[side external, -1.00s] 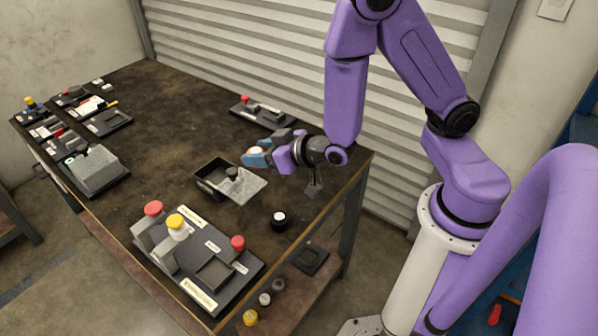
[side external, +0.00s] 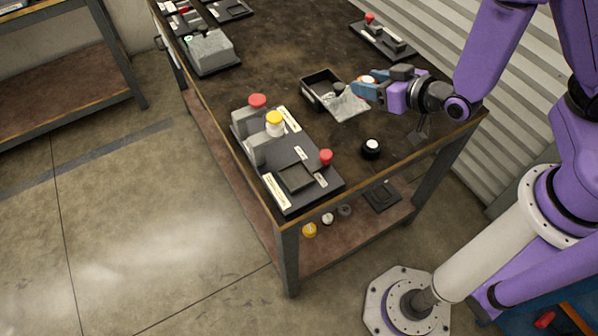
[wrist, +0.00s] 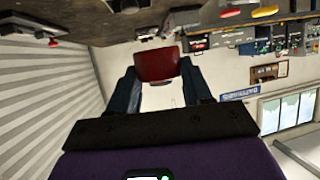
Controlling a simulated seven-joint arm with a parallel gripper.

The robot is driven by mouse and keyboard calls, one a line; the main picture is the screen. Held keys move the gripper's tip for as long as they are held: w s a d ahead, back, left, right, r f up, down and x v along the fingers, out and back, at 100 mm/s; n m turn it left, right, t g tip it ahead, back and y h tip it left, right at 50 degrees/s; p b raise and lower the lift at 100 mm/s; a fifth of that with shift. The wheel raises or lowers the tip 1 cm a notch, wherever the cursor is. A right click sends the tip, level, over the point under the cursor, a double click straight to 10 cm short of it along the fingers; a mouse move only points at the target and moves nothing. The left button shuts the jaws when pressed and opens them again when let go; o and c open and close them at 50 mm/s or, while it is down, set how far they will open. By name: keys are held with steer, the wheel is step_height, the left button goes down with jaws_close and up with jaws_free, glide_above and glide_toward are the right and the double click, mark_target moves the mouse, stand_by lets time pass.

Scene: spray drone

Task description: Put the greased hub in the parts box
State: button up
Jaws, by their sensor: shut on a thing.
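In the wrist view a dark red part (wrist: 157,65) sits between the fingers. I cannot tell for sure that it is the greased hub. A black open-topped box (side external: 317,84), likely the parts box, stands on the table just left of my fingertips. A grey plate (side external: 350,106) with a small dark knob (side external: 338,87) adjoins it, below the fingertips. The box's inside is partly hidden.
A black fixture (side external: 315,185) with red and yellow caps stands at the near table edge. A round black piece with a white top (side external: 371,148) sits near the right edge. A grey block (side external: 210,50) and another black fixture (side external: 384,40) stand farther back. The middle of the table is clear.

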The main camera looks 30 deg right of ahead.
steer(key=s+a+f+n+y, duration=0.1)
steer(key=s+a+n+y, duration=0.2)
steer(key=s+a, duration=0.6)
steer(key=s, duration=0.4)
steer(key=shift+s+a+f+g+y, duration=0.15)
steer(key=shift+s+a+g+y, duration=0.2)
steer(key=shift+s+g+y, duration=0.05)
glide_above(301, 179)
steer(key=f, duration=0.5)
steer(key=s+f, duration=0.1)
steer(key=f, duration=0.2)
steer(key=shift+d+f, duration=0.3)
steer(key=shift+d, duration=0.05)
steer(key=f, duration=0.2)
steer(key=w+f, duration=0.1)
steer(key=shift+a, duration=0.4)
steer(key=shift+f, duration=0.55)
